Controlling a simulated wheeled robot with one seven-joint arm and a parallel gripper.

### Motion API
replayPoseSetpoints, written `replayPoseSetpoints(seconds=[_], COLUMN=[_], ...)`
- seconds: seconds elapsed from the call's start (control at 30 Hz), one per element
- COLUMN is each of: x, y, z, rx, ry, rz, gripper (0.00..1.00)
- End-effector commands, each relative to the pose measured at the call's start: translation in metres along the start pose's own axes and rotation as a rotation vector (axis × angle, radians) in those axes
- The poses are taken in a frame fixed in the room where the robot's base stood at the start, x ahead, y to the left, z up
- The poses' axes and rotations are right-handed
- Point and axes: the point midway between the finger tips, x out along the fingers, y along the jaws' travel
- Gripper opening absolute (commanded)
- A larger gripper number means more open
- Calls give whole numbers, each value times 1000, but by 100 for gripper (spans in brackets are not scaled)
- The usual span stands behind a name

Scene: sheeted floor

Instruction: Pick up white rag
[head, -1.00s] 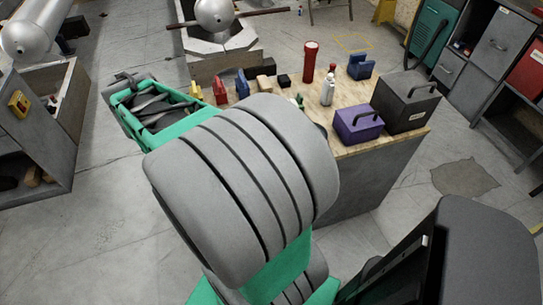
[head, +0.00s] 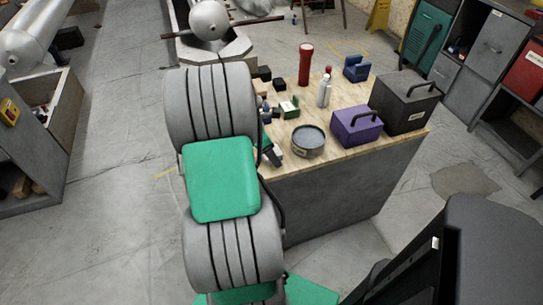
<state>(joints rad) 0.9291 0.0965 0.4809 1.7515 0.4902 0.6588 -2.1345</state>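I cannot make out a white rag on the workbench (head: 345,165) or the floor; part of the bench top is hidden behind my arm. The arm's large grey and green links fill the left-centre of the head view. A small dark and green part, perhaps the end of my arm with my gripper (head: 271,152), shows just right of these links, over the bench's left edge. Its fingers are too small and too covered to tell open from shut, or whether they hold anything.
The bench holds a round grey tin (head: 308,142), a purple box (head: 356,126), a black toolbox (head: 404,101), a white bottle (head: 324,93), a red flashlight (head: 305,65) and a blue item (head: 357,68). Shelving stands at right. Floor left of the bench is open.

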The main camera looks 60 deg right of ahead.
Motion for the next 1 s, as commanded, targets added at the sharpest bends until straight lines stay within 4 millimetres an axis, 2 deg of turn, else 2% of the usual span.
replayPoseSetpoints(seconds=[0.17,0.9,1.0], x=[-1,-1,-1], y=[1,1,1], z=[0,0,0], rx=[0,0,0], ry=[0,0,0], rz=[2,2,2], gripper=[76,15,11])
